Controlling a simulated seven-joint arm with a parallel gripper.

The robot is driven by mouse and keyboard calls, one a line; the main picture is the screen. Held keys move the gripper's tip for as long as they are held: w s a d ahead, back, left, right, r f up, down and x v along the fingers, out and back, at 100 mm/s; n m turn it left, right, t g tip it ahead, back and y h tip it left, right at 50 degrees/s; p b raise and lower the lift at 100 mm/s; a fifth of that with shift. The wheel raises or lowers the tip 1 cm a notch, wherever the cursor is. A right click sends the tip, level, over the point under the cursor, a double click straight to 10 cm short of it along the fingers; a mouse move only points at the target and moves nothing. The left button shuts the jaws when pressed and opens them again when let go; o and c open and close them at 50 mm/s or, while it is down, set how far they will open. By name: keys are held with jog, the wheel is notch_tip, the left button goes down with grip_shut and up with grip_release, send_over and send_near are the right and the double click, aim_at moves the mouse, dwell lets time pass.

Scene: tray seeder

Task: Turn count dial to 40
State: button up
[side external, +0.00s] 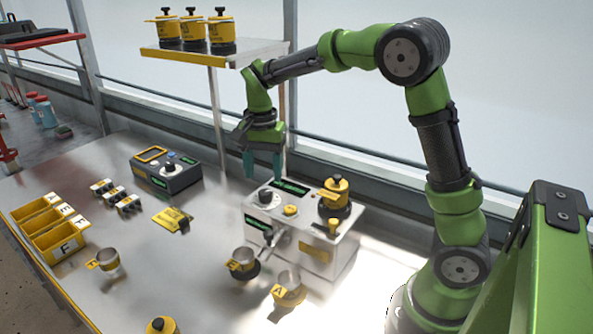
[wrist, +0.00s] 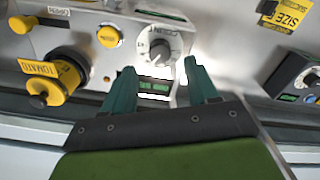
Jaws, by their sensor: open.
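The white seeder box (side external: 318,250) stands on the bench under my gripper. A round dial with a dark pointer knob (wrist: 160,48) is on its top panel; I cannot read its setting or label. The same dial shows in the side view (side external: 265,196). A green-lit display (wrist: 154,86) sits beside the dial, its digits too blurred to read. My gripper (side external: 263,174) is open and empty above the panel. In the wrist view its teal fingertips (wrist: 161,70) are spread, with the dial just beyond the gap; I see no contact.
A yellow button (side external: 291,210) and a yellow-black canister (side external: 335,197) are on the same panel. A dark control box (side external: 166,174) with its own knob stands left. Cups, yellow bins (side external: 50,228) and a yellow tag (side external: 172,219) lie around. A shelf (side external: 215,53) with canisters stands behind.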

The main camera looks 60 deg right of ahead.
aim_at(267, 192)
notch_tip(267, 192, up, 12)
jog(key=shift+f, duration=0.25)
jog(key=s+a+f+n+t, duration=0.1)
jog(key=s+a+n+t, duration=0.1)
jog(key=s, duration=0.4)
jog(key=s+a+f+n+t+y, duration=0.1)
jog(key=s+a+f+n+t, duration=0.1)
jog(key=s+n, duration=0.2)
jog(key=s+a+f+n+t+y, duration=0.1)
jog(key=s+a+f+n+t, duration=0.1)
jog(key=s, duration=0.6)
jog(key=shift+s+a+n+t, duration=0.2)
jog(key=shift+a+n+t, duration=0.4)
jog(key=shift+n, duration=0.3)
